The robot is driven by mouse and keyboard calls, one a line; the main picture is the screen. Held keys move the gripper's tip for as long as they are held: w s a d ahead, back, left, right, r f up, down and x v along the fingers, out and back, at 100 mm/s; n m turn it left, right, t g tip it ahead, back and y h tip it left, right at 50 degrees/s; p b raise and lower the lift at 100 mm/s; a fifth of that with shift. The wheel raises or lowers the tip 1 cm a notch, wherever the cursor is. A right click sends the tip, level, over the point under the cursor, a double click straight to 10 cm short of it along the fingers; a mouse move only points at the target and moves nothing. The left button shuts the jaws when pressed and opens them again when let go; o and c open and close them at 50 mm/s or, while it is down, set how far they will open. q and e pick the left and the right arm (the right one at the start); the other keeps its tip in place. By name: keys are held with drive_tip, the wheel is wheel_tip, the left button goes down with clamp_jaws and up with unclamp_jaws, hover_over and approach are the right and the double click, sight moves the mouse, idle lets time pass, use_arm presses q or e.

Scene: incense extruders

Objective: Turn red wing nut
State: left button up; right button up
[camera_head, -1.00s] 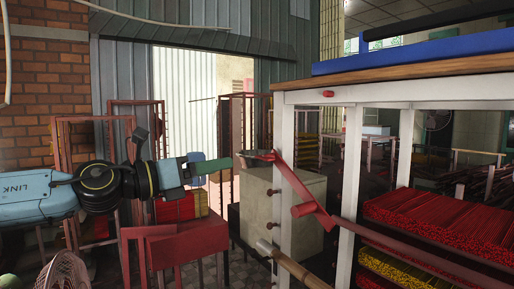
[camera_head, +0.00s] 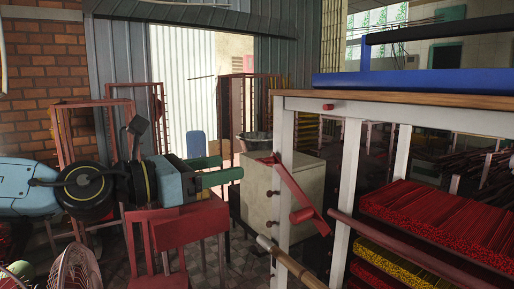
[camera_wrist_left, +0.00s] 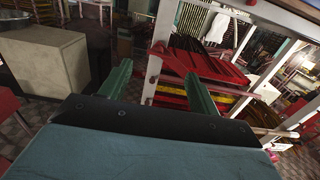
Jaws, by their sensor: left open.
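The red wing nut (camera_head: 291,186) is a long red bar with bent ends on the white front post of the rack. It slants from upper left to lower right. My left gripper (camera_head: 231,167) has two green fingers, spread apart with nothing between them in the head view. Its tips are left of the wing nut's upper end, with a gap in the picture. In the left wrist view the open fingers (camera_wrist_left: 158,68) point toward the wing nut (camera_wrist_left: 172,62), which shows between and beyond the tips. Contact cannot be told there. My right gripper is in neither view.
The white rack post (camera_head: 285,150) carries a wooden top (camera_head: 400,101) with a blue tray (camera_head: 430,82). Red incense sticks (camera_head: 425,215) lie on the shelf. A beige cabinet (camera_head: 258,190) stands behind the gripper. A red stand (camera_head: 185,225) is below my arm.

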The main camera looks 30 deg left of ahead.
sight(261, 160)
use_arm(q)
drive_tip(key=shift+p+x, duration=1.6)
drive_tip(key=shift+x, duration=2.05)
drive_tip(key=shift+w+d+p, duration=0.2)
drive_tip(key=shift+w+p, duration=0.2)
drive_tip(key=shift+w, duration=0.15)
drive_tip(key=c, duration=1)
